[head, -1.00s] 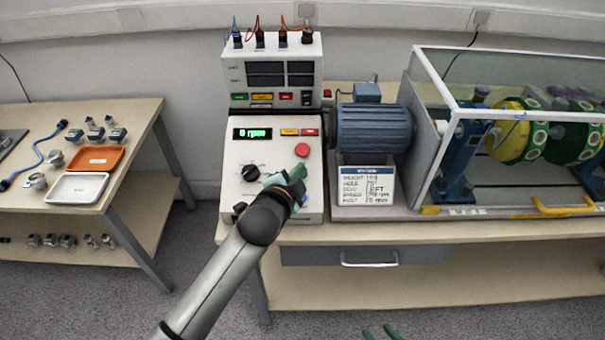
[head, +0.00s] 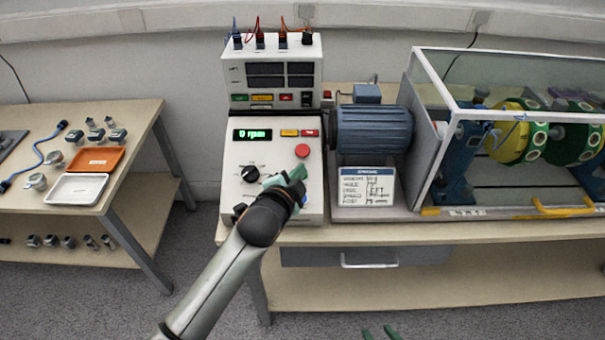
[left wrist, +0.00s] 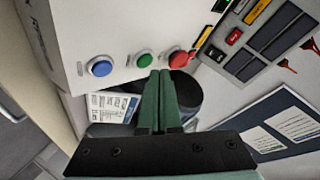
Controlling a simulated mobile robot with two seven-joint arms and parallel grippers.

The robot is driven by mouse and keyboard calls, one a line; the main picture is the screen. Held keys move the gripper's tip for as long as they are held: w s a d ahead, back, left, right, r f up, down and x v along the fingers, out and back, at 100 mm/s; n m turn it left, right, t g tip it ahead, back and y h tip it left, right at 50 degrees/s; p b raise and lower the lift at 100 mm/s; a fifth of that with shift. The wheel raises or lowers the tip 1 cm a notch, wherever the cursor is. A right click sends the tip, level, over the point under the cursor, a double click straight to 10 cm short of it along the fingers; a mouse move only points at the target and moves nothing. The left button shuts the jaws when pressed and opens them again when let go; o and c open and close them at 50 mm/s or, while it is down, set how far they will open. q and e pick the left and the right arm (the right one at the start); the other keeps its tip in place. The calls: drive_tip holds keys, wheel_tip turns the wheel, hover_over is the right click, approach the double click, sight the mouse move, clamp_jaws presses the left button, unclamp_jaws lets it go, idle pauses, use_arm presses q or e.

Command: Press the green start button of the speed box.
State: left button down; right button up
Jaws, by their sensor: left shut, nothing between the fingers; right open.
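The white speed box (head: 240,180) stands at the left end of the bench, its display (head: 252,134) reading 0 rpm. In the left wrist view its green start button (left wrist: 144,60) sits between a blue button (left wrist: 99,66) and a red button (left wrist: 180,58). My left gripper (head: 297,173) is over the right part of the panel and hides the green button in the head view. In the left wrist view its green fingers (left wrist: 160,76) are shut and empty, tips close beside the green button; contact cannot be told. My right gripper (head: 380,332) is open at the bottom edge.
A black knob (head: 250,174) and red button (head: 302,151) are on the panel. A blue motor (head: 373,128) and a label card (head: 367,187) stand to the right, beside a clear-walled rotor enclosure (head: 530,115). A side table (head: 140,125) with trays is at left.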

use_arm(q)
drive_tip(key=shift+w+f, duration=0.1)
drive_tip(key=shift+f, duration=0.1)
idle(0.6)
drive_tip(key=shift+w+f, duration=0.1)
drive_tip(key=shift+f, duration=0.1)
drive_tip(key=shift+w+f, duration=0.2)
drive_tip(key=shift+f, duration=0.2)
idle(0.7)
idle(0.3)
drive_tip(key=shift+s+r+p, duration=0.4)
drive_tip(key=shift+r+p, duration=0.35)
drive_tip(key=shift+p, duration=0.15)
drive_tip(key=r+p, duration=0.1)
drive_tip(key=s+r+p, duration=0.1)
drive_tip(key=p, duration=0.1)
drive_tip(key=shift+r, duration=0.2)
drive_tip(key=shift+s+r+p, duration=0.25)
drive_tip(key=shift+s+r, duration=0.05)
drive_tip(key=shift+r, duration=0.25)
drive_tip(key=shift+s+r+p, duration=0.2)
drive_tip(key=shift+s+r, duration=0.05)
drive_tip(key=shift+r, duration=0.25)
